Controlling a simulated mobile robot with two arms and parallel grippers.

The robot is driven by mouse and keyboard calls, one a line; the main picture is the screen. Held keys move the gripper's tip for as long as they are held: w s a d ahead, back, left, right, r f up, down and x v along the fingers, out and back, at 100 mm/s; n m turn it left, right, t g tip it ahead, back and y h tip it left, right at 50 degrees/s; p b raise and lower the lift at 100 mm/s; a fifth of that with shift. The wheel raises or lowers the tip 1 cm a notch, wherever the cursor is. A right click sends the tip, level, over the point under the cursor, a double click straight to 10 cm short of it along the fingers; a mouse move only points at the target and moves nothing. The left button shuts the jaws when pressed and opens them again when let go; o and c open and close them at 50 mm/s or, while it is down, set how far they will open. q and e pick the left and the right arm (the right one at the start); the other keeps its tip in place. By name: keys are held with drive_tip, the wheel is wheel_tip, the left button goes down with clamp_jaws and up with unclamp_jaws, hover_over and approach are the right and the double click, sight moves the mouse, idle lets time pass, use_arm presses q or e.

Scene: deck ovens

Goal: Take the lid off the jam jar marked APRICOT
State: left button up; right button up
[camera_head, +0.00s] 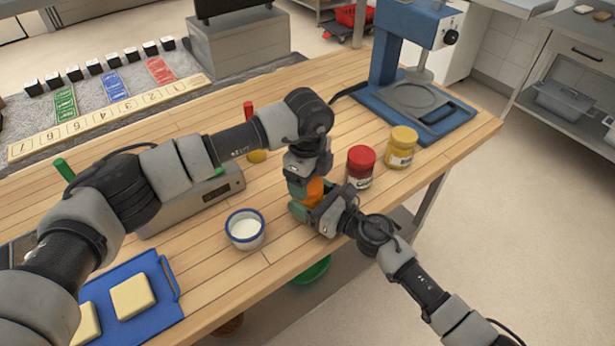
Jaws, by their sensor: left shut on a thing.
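The jar with an orange lid (315,190) is mostly hidden between my two grippers near the table's right part; its label cannot be read. My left gripper (299,187) comes down from above and is shut on the orange lid. My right gripper (306,208) reaches in from the lower right, low at the same jar; whether its fingers are closed on the glass is hidden. A jar with a red lid (361,158) and one with a yellow lid (404,136) stand upright to the right, apart from my grippers.
A blue press (390,60) stands behind the jars. A white bowl with a blue rim (245,229) is left of my grippers. A grey scale (190,208) lies under my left arm. A blue board (160,320) with butter blocks is at the lower left.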

use_arm(q)
drive_tip(key=shift+r, duration=0.2)
drive_tip(key=shift+r, duration=0.95)
drive_tip(key=shift+r, duration=2)
use_arm(e)
drive_tip(key=o, duration=1.7)
